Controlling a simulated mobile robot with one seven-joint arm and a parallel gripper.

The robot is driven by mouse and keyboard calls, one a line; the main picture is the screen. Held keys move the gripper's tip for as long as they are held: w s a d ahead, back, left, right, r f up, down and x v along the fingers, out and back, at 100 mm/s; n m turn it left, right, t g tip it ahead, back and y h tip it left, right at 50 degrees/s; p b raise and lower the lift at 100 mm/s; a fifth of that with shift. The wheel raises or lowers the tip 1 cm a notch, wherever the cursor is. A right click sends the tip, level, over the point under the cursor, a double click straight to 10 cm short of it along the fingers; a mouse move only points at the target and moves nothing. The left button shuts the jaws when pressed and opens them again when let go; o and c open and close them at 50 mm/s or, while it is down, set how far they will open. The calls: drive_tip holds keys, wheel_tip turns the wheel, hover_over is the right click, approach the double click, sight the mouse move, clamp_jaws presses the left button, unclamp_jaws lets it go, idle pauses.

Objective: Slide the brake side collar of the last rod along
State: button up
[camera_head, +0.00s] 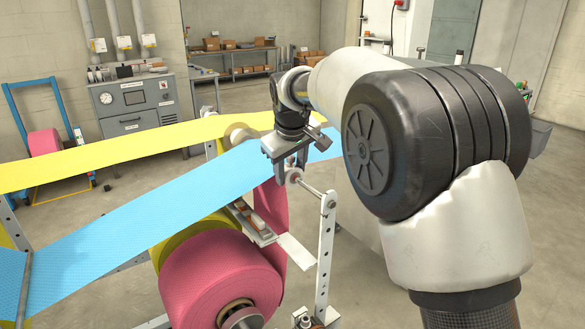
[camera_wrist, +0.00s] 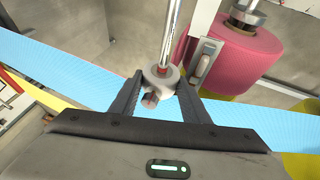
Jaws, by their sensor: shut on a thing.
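The collar also shows in the head view (camera_head: 295,175), between the fingertips. A thin bare metal rod (camera_head: 314,190) runs from the collar to an upright perforated bracket (camera_head: 326,240). In the wrist view the rod (camera_wrist: 173,30) runs up from the collar, with a red mark beside it. The collar's far side is hidden.
A large pink roll (camera_head: 215,275) and a yellow roll (camera_head: 185,240) sit below left of my gripper. A blue web (camera_head: 130,215) and a yellow web (camera_head: 100,165) stretch across to the left. Open floor lies to the right of the bracket.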

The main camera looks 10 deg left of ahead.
drive_tip(key=o, duration=1.5)
drive_tip(key=shift+d, duration=0.1)
drive_tip(key=p+v, duration=0.2)
drive_tip(key=v, duration=1.5)
drive_tip(key=shift+r, duration=0.25)
drive_tip(key=shift+s+d+f, duration=0.1)
drive_tip(key=shift+s+d, duration=0.05)
drive_tip(key=shift+s, duration=0.1)
